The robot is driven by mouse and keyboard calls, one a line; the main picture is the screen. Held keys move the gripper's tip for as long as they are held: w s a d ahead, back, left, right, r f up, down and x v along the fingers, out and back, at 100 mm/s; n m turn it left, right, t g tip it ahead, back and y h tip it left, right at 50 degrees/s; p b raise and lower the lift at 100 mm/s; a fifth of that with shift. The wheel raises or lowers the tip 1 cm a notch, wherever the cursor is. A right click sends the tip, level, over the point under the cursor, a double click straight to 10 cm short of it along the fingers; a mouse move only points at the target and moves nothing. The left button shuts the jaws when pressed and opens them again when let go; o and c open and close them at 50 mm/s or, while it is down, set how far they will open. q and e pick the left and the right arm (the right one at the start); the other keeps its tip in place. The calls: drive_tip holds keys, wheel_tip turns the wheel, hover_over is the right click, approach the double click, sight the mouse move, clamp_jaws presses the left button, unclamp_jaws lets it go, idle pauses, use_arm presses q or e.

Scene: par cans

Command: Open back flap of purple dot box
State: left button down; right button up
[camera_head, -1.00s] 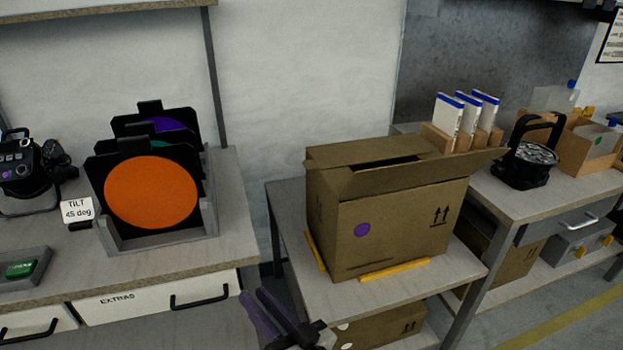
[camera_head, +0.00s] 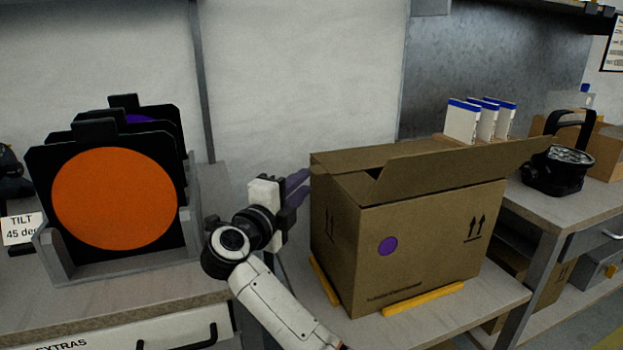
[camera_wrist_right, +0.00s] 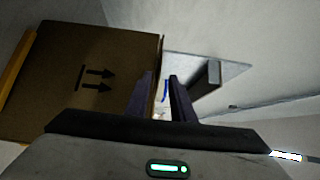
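The purple dot box (camera_head: 430,235) is a brown cardboard carton on a small table, with a purple dot (camera_head: 388,246) on its front. A long front flap (camera_head: 465,165) stands raised and tilted outward. Another top panel (camera_head: 350,160) lies nearly flat at the back left, with a narrow dark gap beside it. My right gripper (camera_head: 303,183) has purple fingers and is at the box's back left top corner. In the right wrist view the fingers (camera_wrist_right: 162,95) are apart, with the box's side (camera_wrist_right: 90,80) and its edge by the left finger. Contact is unclear. My left gripper is out of view.
Yellow strips (camera_head: 410,300) edge the box's base on the table (camera_head: 475,310). A rack with an orange disc (camera_head: 115,198) stands on the left bench. A black lamp (camera_head: 560,170) and white, blue-topped packs (camera_head: 463,120) are on the right bench. A wall is behind.

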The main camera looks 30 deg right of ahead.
drive_tip(key=x, duration=0.6)
drive_tip(key=shift+b, duration=0.3)
clamp_jaws()
drive_tip(key=shift+a, duration=0.1)
idle(0.9)
